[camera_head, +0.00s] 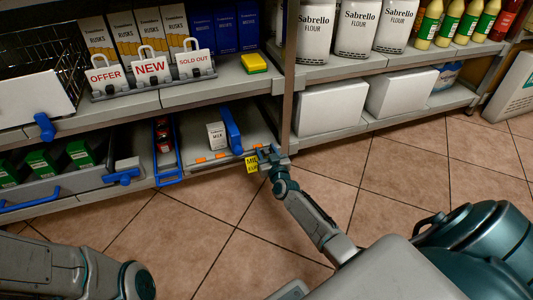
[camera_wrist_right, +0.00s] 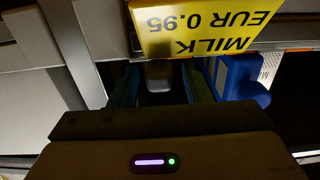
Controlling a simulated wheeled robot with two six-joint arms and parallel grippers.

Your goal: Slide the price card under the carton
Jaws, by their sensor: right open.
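My right gripper (camera_head: 266,156) is open close by the card. In the right wrist view the card (camera_wrist_right: 205,28) reads MILK EUR 0.95 upside down, just beyond the fingers of my right gripper (camera_wrist_right: 160,88). I cannot tell what supports the card. My left gripper is out of view.
The blue divider (camera_head: 231,130) stands between the carton and the shelf post. A blue-edged tray (camera_head: 166,160) is left of the carton. The upper shelf holds signs and a yellow sponge (camera_head: 254,63). The tiled floor (camera_head: 400,165) in front is clear.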

